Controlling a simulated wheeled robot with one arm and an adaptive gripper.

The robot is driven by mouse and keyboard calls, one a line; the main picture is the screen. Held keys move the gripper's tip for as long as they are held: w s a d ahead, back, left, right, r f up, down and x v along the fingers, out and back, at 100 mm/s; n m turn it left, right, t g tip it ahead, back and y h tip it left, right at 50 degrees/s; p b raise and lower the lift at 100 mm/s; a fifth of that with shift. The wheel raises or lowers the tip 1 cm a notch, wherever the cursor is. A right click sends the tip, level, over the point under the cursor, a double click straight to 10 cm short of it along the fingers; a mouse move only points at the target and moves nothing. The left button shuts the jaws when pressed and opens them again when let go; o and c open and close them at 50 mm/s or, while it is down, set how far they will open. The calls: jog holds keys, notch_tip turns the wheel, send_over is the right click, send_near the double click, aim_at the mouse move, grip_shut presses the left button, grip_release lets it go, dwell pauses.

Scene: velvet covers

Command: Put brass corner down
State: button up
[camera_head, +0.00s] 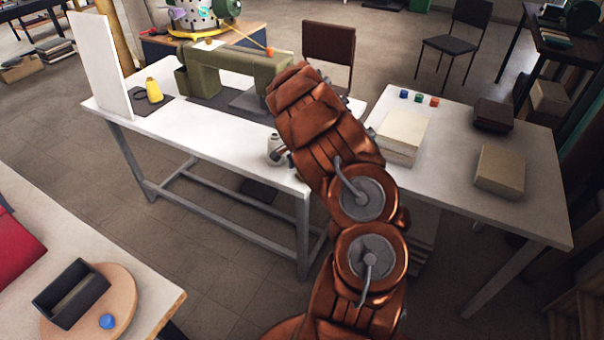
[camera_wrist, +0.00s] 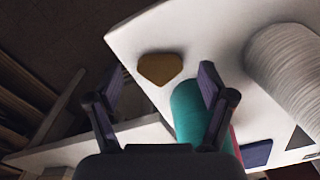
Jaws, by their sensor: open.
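A brass corner (camera_wrist: 160,68), a small gold-brown piece with a blunt point, lies flat on a white surface (camera_wrist: 135,37) in the wrist view, near that surface's left corner. My gripper (camera_wrist: 157,80) is open, with its two dark fingers wide apart. The brass corner shows between and beyond the fingertips, with no finger visibly closed on it. In the head view my copper arm covers the middle of the scene. I cannot make out my gripper or the brass corner there.
In the wrist view, a teal roll (camera_wrist: 187,108) lies behind the right finger, and a pale ribbed roll (camera_wrist: 288,65) stands at the right. In the head view, a green sewing machine (camera_head: 215,75) and stacked pale boards (camera_head: 403,130) flank my arm.

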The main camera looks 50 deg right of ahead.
jog(key=shift+f, duration=0.4)
jog(key=c, duration=1.1)
jog(key=shift+o, duration=0.2)
jog(key=shift+r, duration=0.1)
